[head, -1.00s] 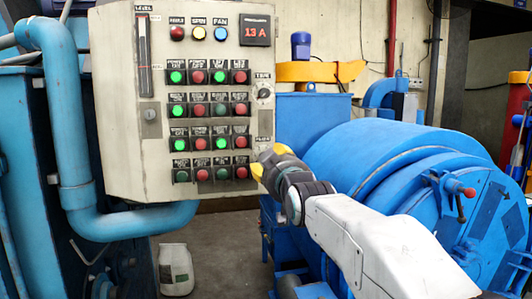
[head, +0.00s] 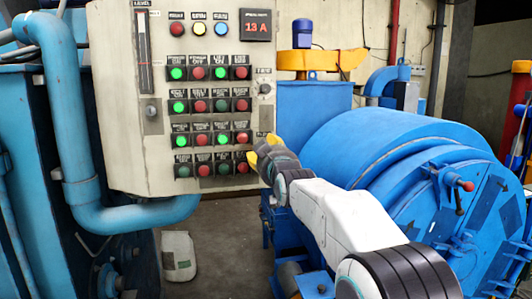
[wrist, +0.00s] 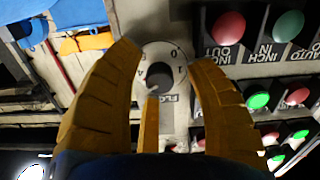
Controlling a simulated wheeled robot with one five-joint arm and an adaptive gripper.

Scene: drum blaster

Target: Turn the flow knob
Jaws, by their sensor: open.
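The flow knob (wrist: 160,76) is a dark round knob with a pale pointer, on a light dial plate with numbers. It shows in the wrist view, where the picture is upside down, beside a partly covered label. In the head view my gripper (head: 262,149) is at the lower right edge of the cream control panel (head: 125,100) and hides the knob there.
A second knob (head: 265,88) sits higher on the panel's right side. Rows of lit green and red buttons (head: 200,106) lie close left of my gripper. A large blue drum (head: 370,150) stands right, behind my arm.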

